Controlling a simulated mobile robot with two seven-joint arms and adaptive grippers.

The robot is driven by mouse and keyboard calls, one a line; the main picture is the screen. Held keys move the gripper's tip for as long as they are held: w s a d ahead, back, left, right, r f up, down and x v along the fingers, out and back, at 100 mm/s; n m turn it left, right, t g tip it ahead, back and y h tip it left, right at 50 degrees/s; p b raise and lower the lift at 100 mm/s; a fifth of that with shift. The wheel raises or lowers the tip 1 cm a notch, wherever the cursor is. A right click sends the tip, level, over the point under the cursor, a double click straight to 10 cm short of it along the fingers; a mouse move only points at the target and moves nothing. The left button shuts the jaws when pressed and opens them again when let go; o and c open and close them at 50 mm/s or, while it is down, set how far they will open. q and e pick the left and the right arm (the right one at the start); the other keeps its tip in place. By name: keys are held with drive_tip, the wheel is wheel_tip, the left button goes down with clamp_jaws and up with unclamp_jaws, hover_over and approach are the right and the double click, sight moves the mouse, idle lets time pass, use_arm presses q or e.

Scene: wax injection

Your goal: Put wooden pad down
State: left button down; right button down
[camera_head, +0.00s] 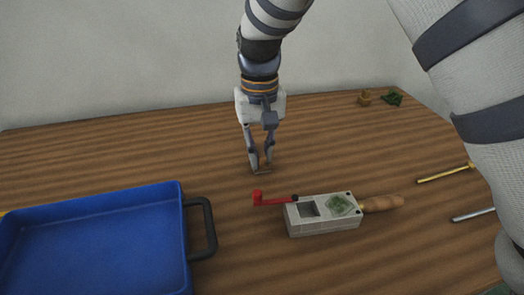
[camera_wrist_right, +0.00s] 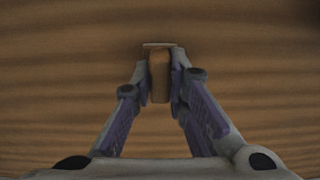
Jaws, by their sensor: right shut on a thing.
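My right gripper (camera_head: 261,168) points down over the middle of the wooden table, behind the grey mould box. It is shut on the wooden pad (camera_wrist_right: 160,75), a small brown block seen end-on between the fingertips in the right wrist view, where the gripper (camera_wrist_right: 160,78) also shows. In the head view the pad is mostly hidden by the fingers and blends with the table. The fingertips are at or very near the tabletop; I cannot tell whether the pad touches it. My left gripper is not in view.
A grey mould box (camera_head: 325,223) with a wooden handle (camera_head: 383,203) and red lever (camera_head: 272,198) lies in front of the gripper. A blue tray (camera_head: 97,198) is at left. Two rods lie at right; small brown and green pieces (camera_head: 392,99) lie at the back right.

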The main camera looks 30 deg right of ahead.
drive_tip(key=shift+s+r, duration=0.1)
drive_tip(key=shift+s, duration=0.35)
drive_tip(key=shift+w+a, duration=0.1)
drive_tip(key=shift+w, duration=0.25)
drive_tip(key=c, duration=1.9)
unclamp_jaws()
drive_tip(key=shift+w+f, duration=0.15)
drive_tip(key=shift+f, duration=0.05)
drive_tip(key=o, duration=0.3)
drive_tip(key=shift+s+r, duration=0.1)
drive_tip(key=shift+s, duration=0.1)
drive_tip(key=shift+w, duration=0.1)
